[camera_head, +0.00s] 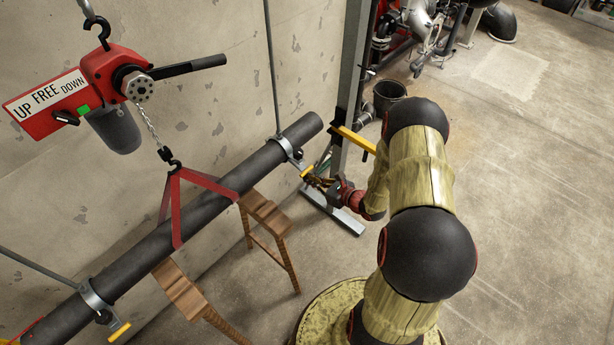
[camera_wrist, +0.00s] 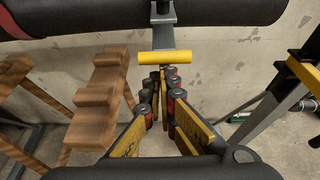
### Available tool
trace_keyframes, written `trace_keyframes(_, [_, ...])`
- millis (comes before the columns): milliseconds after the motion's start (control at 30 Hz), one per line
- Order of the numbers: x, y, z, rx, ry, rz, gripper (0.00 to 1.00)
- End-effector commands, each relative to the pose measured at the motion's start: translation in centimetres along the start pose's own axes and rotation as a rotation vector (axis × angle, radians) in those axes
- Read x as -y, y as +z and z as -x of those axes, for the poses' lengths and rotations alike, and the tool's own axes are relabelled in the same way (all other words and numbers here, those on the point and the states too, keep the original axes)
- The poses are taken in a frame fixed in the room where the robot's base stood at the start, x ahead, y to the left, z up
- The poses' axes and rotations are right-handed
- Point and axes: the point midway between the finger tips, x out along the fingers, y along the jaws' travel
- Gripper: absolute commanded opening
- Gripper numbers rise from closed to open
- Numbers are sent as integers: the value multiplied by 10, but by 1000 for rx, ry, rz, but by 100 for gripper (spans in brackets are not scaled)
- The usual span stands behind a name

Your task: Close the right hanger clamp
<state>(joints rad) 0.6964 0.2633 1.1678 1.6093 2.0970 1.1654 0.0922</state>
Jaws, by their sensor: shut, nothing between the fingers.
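The right hanger clamp (camera_head: 290,150) is a grey metal band at the pipe's right part, below a thin hanging rod. Its lever has a yellow grip (camera_head: 307,171). In the wrist view the grey lever (camera_wrist: 163,36) hangs down from the dark pipe (camera_wrist: 220,12) and ends in the yellow grip (camera_wrist: 165,57), which lies crosswise. My gripper (camera_head: 318,181) is shut and empty, just below and to the right of the yellow grip. In the wrist view my fingertips (camera_wrist: 162,78) are close under the grip; I cannot tell whether they touch it. The band's far side is hidden.
The left hanger clamp (camera_head: 92,294) has a similar yellow lever. A red sling (camera_head: 176,205) from the red hoist (camera_head: 85,85) goes round the pipe. Wooden stands (camera_head: 265,212) stand below. A grey post (camera_head: 350,90) with a yellow bar (camera_head: 355,139) is near my arm.

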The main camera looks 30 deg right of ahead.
Motion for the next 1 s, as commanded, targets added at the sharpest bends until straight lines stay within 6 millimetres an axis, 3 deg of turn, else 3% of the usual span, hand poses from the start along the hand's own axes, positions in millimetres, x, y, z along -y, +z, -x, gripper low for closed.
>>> trace_keyframes(33, [0,10,4,-22,0,1,0])
trace_keyframes(300, [0,22,13,-17,0,-1,0])
trace_keyframes(1000, [3,33,16,-5,-2,6,0])
